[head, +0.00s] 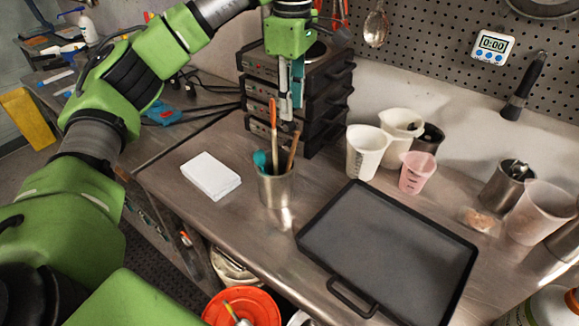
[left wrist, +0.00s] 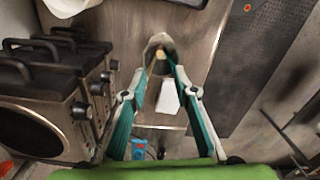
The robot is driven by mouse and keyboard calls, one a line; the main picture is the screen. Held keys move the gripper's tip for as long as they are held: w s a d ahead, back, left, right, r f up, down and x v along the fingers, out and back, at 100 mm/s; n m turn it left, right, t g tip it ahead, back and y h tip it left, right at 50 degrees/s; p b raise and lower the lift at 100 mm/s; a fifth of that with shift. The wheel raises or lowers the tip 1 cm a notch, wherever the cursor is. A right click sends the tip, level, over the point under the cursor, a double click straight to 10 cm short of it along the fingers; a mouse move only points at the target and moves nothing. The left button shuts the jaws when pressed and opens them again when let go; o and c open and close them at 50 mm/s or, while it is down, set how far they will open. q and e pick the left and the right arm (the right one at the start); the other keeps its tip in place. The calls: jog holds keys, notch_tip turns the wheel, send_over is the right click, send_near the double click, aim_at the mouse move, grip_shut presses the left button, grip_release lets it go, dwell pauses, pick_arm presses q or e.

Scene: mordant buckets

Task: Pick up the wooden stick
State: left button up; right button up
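A metal cup (head: 277,190) stands on the steel bench and holds several utensils. Among them a brown wooden stick (head: 292,150) leans right, beside an upright orange-topped stick (head: 274,135) and a teal-headed utensil (head: 260,159). My left gripper (head: 290,112) points down just above the cup, close to the stick tops. In the left wrist view, its teal-padded fingers (left wrist: 164,72) are spread apart. The cup (left wrist: 158,42) shows beyond the fingertips, with a pale utensil end (left wrist: 160,56) between them. I cannot tell which utensil that is. My right gripper is in neither view.
Stacked black burner units (head: 318,100) stand close behind the cup. A white box (head: 210,175) lies to the left and a black tray (head: 390,250) to the right. White jugs (head: 367,150) and a pink beaker (head: 416,172) stand behind the tray. Bare bench lies around the cup.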

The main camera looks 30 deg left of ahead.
pick_arm(q)
send_over(293, 149)
jog(key=f, duration=0.7)
jog(key=shift+w+a+p, duration=0.3)
jog(key=shift+a+p, duration=0.1)
jog(key=shift+d+f+p, duration=0.1)
jog(key=shift+f+p, duration=0.3)
jog(key=shift+f, duration=0.15)
notch_tip(293, 149, down, 4)
jog(key=shift+d+r+p, duration=0.15)
jog(key=shift+r+p, duration=0.05)
jog(key=shift+p, duration=0.6)
jog(key=shift+f, duration=0.4)
jog(key=shift+c, duration=0.4)
grip_shut()
